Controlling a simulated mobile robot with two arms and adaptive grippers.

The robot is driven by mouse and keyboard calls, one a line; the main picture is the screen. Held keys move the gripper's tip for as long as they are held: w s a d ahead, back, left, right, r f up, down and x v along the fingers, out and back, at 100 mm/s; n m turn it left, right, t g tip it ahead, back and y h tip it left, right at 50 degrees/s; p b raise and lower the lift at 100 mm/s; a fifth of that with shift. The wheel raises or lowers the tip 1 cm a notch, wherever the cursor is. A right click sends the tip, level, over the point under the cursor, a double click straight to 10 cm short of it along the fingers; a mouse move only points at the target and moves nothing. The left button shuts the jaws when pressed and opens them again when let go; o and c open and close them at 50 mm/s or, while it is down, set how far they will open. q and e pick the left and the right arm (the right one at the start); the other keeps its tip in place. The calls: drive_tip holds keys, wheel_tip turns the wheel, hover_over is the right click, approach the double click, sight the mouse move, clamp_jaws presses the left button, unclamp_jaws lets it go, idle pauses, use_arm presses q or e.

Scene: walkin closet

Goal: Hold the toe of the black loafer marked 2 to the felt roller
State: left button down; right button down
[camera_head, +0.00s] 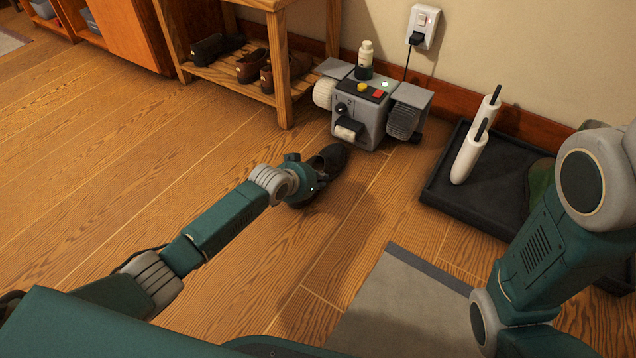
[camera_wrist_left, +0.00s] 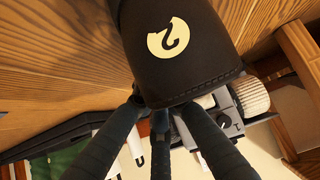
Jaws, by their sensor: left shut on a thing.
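The black loafer (camera_head: 333,156) is in my left gripper (camera_head: 312,185), held out over the floor in front of the shoe machine. In the left wrist view the loafer (camera_wrist_left: 185,75) fills the upper middle, with a round cream mark "2" on it. My left gripper's dark fingers (camera_wrist_left: 155,115) are shut on the shoe's near edge. The pale felt roller (camera_head: 323,92) is on the left side of the grey machine (camera_head: 358,118). It also shows in the left wrist view (camera_wrist_left: 252,97). The loafer is apart from the roller. My right gripper is out of view; its arm shows at right.
A dark ribbed roller (camera_head: 403,120) is on the machine's right side, and a bottle (camera_head: 365,60) stands on top. A wooden rack (camera_head: 235,75) with shoes is at left. A black tray (camera_head: 475,200) with white boot-shaped forms is at right. A grey mat (camera_head: 400,310) lies in front.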

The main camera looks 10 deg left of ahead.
sight(328, 168)
use_arm(q)
drive_tip(key=shift+w+d+b, duration=0.35)
drive_tip(key=shift+w+b, duration=0.1)
drive_tip(key=shift+w, duration=0.3)
drive_tip(key=shift+w+d+r, duration=0.1)
drive_tip(key=shift+w, duration=0.2)
drive_tip(key=shift+r+p, duration=1.3)
drive_tip(key=shift+r, duration=0.05)
idle(0.7)
drive_tip(key=shift+w+a, duration=0.2)
drive_tip(key=shift+a, duration=0.4)
drive_tip(key=shift+d, duration=0.15)
drive_tip(key=shift+s+d+p, duration=0.2)
drive_tip(key=shift+d+p, duration=0.25)
drive_tip(key=shift+d, duration=0.1)
drive_tip(key=shift+s+d+p, duration=0.2)
drive_tip(key=shift+d+p, duration=0.25)
drive_tip(key=shift+d, duration=0.05)
drive_tip(key=shift+a, duration=0.1)
